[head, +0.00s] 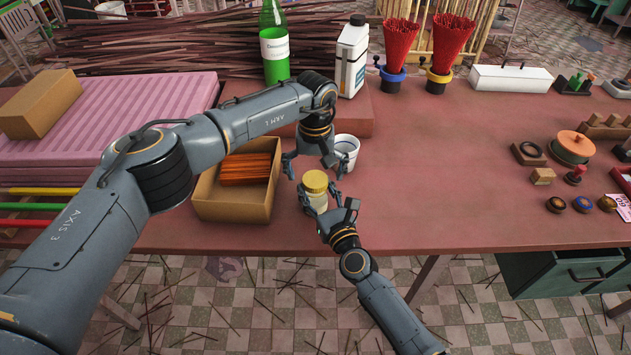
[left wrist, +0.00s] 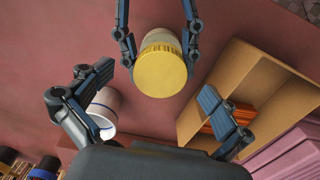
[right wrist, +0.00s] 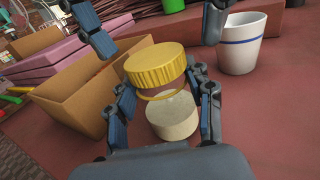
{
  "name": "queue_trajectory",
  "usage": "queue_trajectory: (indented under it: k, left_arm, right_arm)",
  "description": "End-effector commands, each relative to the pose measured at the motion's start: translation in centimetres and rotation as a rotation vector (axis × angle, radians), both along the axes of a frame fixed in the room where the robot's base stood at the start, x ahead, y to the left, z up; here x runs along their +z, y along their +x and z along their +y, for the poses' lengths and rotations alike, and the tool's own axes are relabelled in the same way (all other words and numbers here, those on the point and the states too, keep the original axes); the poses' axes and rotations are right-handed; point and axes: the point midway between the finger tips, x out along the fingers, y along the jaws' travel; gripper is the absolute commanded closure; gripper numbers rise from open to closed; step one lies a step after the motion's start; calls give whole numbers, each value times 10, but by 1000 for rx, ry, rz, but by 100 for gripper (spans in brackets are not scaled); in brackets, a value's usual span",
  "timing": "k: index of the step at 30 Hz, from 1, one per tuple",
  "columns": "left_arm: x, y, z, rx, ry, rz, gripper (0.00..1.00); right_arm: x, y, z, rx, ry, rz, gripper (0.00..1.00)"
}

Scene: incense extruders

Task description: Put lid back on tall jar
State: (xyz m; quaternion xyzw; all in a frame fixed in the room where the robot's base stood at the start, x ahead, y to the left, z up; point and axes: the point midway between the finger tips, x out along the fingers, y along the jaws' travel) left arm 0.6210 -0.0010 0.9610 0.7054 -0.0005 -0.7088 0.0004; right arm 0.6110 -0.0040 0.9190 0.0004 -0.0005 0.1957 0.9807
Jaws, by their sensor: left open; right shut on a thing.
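The tall jar (head: 317,203) stands on the red table, pale inside, with the ribbed yellow lid (head: 316,182) at its top. In the right wrist view, the lid (right wrist: 155,65) sits above the jar (right wrist: 172,117), with a thin yellow ring between them; I cannot tell whether it is fully seated. My right gripper (head: 320,198) is shut on the jar, a finger on each side. My left gripper (head: 314,172) points down over the lid, open, its fingers apart on either side; the left wrist view shows the lid (left wrist: 163,70) between and beyond them, untouched.
A cardboard box (head: 237,208) with orange sticks stands close left of the jar. A white cup (head: 347,150) with a blue band stands just behind, near my left gripper. A green bottle (head: 274,50) and white canister (head: 349,60) stand further back.

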Motion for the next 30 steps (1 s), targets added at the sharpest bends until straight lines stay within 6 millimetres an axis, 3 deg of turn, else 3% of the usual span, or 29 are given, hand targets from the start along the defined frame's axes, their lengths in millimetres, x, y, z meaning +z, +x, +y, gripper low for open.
queue_trajectory:
  k: [3, 10, 22, 30]
  left_arm:
    - [11, 0, 0, -1, 0, -1, 0]
    - [12, 0, 0, 0, 0, 0, 2]
    - [11, -1, 0, -1, 0, 1, 82]
    - [8, -2, -1, -2, 0, 4, 85]
  right_arm:
    - [0, 0, 0, 0, 0, -1, 100]
    - [0, 0, 0, 0, 0, 0, 100]
    - [0, 0, 0, 0, 0, 0, 100]
    - [1, 0, 1, 3, 1, -2, 100]
